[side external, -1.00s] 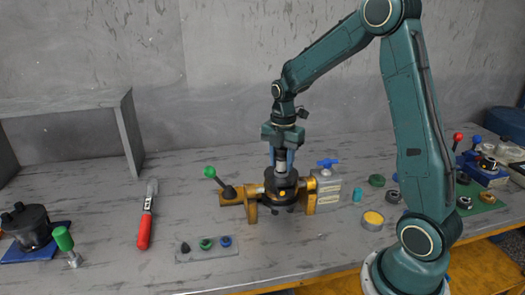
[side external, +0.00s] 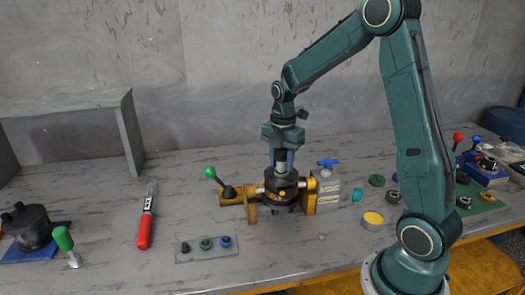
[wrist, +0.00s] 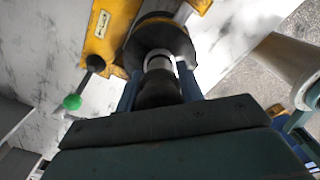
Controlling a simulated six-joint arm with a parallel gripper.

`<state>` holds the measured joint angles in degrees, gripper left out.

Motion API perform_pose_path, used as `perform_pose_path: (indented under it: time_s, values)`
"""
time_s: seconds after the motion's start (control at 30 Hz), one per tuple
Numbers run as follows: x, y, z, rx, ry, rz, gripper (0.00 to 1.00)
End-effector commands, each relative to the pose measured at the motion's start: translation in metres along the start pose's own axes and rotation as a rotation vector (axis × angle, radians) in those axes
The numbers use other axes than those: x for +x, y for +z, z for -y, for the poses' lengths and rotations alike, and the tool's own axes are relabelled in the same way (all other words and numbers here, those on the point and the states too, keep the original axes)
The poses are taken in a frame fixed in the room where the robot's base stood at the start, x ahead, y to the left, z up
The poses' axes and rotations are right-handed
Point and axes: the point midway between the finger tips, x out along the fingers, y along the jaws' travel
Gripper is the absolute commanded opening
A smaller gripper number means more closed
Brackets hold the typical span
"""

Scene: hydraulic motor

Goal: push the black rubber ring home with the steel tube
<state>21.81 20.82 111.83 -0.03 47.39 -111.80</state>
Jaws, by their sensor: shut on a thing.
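My gripper (side external: 283,160) points down over the vise and is shut on the steel tube (side external: 282,168). The tube is upright, and its lower end meets the top of the dark round motor housing (side external: 281,188) clamped in the yellow vise (side external: 252,208). In the wrist view the tube (wrist: 160,62) stands between the blue fingers, with its far end at the dark housing (wrist: 150,38). The black rubber ring cannot be made out; the tube and housing hide it.
The vise's green-knobbed lever (side external: 210,172) sticks up at left. A yellow-topped tin (side external: 372,220) stands right. The bench front is mostly clear.

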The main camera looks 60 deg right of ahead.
Motion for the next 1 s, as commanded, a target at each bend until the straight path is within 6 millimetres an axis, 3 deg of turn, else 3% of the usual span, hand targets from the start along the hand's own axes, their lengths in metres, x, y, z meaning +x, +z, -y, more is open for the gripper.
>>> perform_pose_path:
  time_s: [1.0]
  values:
    - [-0.035,0.0,-0.001,0.0,0.002,0.001,0.15]
